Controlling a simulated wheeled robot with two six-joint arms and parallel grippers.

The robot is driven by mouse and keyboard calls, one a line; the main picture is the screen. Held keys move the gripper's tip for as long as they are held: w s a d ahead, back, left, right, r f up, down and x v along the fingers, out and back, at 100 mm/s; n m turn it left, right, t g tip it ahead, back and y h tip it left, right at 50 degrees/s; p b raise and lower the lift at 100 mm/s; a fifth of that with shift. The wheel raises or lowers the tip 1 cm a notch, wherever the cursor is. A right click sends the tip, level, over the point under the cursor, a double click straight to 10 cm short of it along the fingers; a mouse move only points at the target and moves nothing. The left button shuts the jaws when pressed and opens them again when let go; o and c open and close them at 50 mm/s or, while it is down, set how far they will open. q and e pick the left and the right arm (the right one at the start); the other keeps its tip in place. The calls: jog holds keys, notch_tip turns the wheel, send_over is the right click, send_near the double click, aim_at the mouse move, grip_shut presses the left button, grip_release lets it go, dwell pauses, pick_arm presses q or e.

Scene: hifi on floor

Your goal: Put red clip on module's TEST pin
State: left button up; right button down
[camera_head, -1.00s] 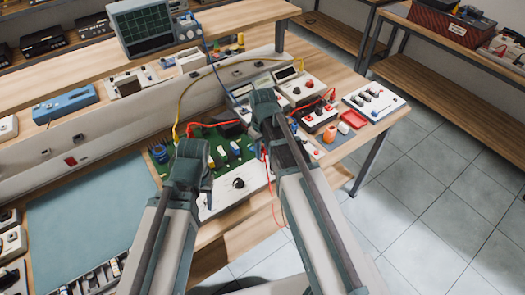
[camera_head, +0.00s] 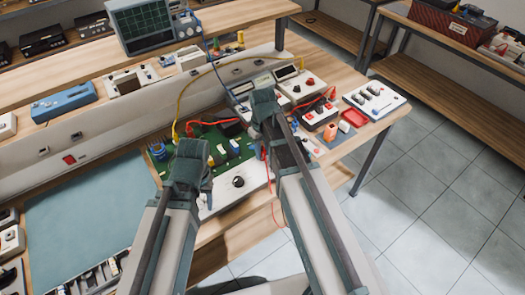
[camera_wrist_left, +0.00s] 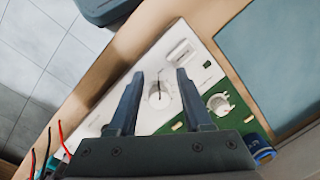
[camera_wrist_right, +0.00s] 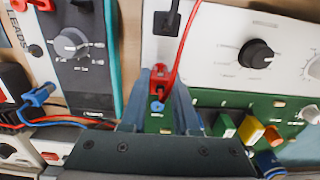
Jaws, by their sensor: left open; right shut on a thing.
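The red clip (camera_wrist_right: 159,82) is between the fingertips of my right gripper (camera_wrist_right: 160,90), which is shut on it. A red wire (camera_wrist_right: 184,45) runs up from the clip. A small blue piece (camera_wrist_right: 157,106) shows just below the clip; I cannot tell if they touch. The module has a green board (camera_head: 233,151) and a white panel (camera_head: 221,195) with a black knob. I cannot make out the TEST pin. In the head view, my wrists hide both fingertips.
A yellow cable (camera_head: 205,75) arches over the board. A bare blue-green mat (camera_head: 85,210) lies at left.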

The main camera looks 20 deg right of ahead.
jog(key=c, duration=0.6)
grip_release()
pick_arm(q)
notch_tip(320, 180, up, 14)
jog(key=p, duration=1.3)
jog(key=shift+p, duration=0.4)
pick_arm(e)
notch_tip(320, 180, up, 14)
jog(key=shift+f, duration=0.1)
pick_arm(q)
jog(key=shift+f, duration=0.1)
notch_tip(320, 180, down, 3)
jog(key=b, duration=0.3)
pick_arm(e)
jog(key=shift+h, duration=0.6)
jog(key=s+a+f, duration=0.1)
jog(key=s+a, duration=0.2)
jog(key=s, duration=0.1)
jog(key=s+a+f, duration=0.1)
jog(key=s+a, duration=0.3)
jog(key=s, duration=0.1)
jog(key=s+a+f, duration=0.1)
jog(key=s+a, duration=0.2)
jog(key=s, duration=0.2)
jog(key=shift+s+a, duration=0.2)
jog(key=shift+a, duration=0.05)
